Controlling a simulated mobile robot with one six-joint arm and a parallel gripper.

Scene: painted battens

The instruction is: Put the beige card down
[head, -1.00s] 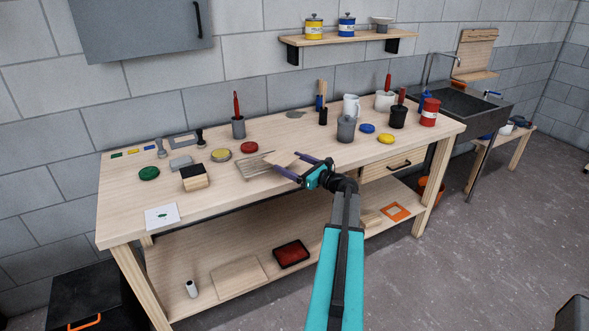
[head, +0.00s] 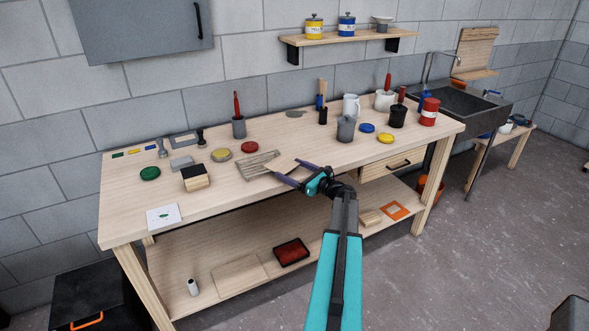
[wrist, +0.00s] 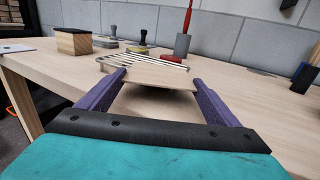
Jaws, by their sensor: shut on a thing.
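The beige card (wrist: 160,75) is a thin flat piece between the two purple fingers of my gripper (wrist: 159,78) in the wrist view. My gripper is shut on it, with a finger at either side. In the head view my gripper (head: 286,168) is at the front part of the workbench (head: 130,205), just right of a slatted wire rack (head: 258,163). The card (head: 284,165) is hard to make out there against the similar wood. I cannot tell whether it touches the bench or the rack.
The rack lies close beyond the card in the wrist view. A wooden block with a dark top (head: 196,178), a red lid (head: 249,147) and a grey pot with a red-handled tool (head: 238,127) stand nearby. Bench right of my gripper is clear up to a grey jug (head: 345,130).

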